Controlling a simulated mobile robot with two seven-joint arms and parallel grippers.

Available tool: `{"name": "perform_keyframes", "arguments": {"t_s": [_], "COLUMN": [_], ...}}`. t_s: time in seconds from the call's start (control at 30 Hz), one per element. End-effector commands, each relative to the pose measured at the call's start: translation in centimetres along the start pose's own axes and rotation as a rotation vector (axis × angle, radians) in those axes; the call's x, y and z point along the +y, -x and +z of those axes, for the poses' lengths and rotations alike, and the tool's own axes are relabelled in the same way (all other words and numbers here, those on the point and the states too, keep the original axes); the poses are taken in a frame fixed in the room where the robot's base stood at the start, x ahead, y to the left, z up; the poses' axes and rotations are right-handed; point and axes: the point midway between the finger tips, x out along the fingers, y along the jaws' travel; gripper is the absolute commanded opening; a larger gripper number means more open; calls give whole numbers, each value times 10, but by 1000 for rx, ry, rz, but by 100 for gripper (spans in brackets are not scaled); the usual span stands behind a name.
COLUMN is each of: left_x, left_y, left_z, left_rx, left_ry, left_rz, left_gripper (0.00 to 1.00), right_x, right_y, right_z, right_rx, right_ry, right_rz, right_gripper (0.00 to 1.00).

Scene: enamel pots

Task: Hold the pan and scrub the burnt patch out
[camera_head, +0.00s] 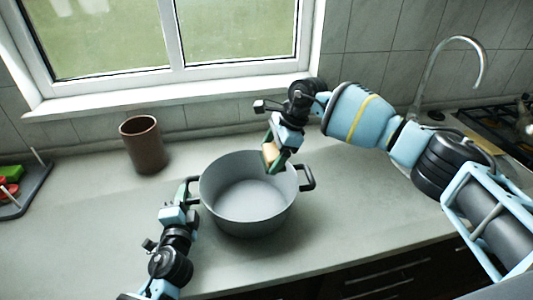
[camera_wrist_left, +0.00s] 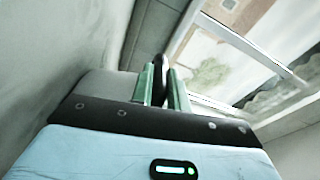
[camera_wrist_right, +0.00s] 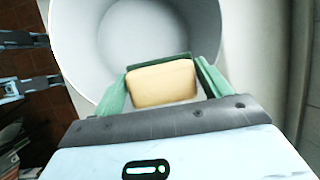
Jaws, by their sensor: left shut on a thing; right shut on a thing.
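The grey pan (camera_head: 247,215) stands upright on the counter with a dark handle on each side. My left gripper (camera_head: 188,190) is shut on its left handle; the dark handle (camera_wrist_left: 160,72) shows between the green fingers in the left wrist view. My right gripper (camera_head: 272,150) is shut on a tan sponge (camera_head: 270,156) with a dark green side. It holds the sponge over the pan's far right rim. The sponge (camera_wrist_right: 162,82) also shows between the fingers in the right wrist view, with the pan (camera_wrist_right: 85,50) beyond. No burnt patch can be made out on the visible pan floor.
A brown cup (camera_head: 143,145) stands at the back left of the counter (camera_head: 90,235). A dark tray (camera_head: 30,195) with red and green items is at the far left. A tap (camera_head: 450,60) and a hob (camera_head: 500,130) are at the right.

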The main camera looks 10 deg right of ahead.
Motion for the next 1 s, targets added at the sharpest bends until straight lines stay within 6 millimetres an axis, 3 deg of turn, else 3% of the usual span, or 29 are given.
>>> {"name": "perform_keyframes", "arguments": {"t_s": [0.3, 0.33, 0.5, 0.83, 1.0], "left_x": [-2, -2, -1, 0, 1], "left_y": [0, 0, 0, 2, 20], "left_z": [-1, -1, -1, 0, 0], "left_rx": [2, 2, 1, 1, 1], "left_ry": [1, 1, 0, 0, 0], "left_rz": [-4, -4, -2, 0, 1], "left_gripper": [0, 20, 42, 42, 42], "right_x": [0, 0, 0, 0, 0], "right_y": [1, 1, 1, 0, 0], "right_z": [1, 1, 1, 1, 0], "right_rx": [0, 0, 0, 0, 0], "right_ry": [0, 0, 0, -1, -1], "right_rz": [-1, -1, -1, -1, -1], "right_gripper": [58, 58, 58, 58, 58]}}
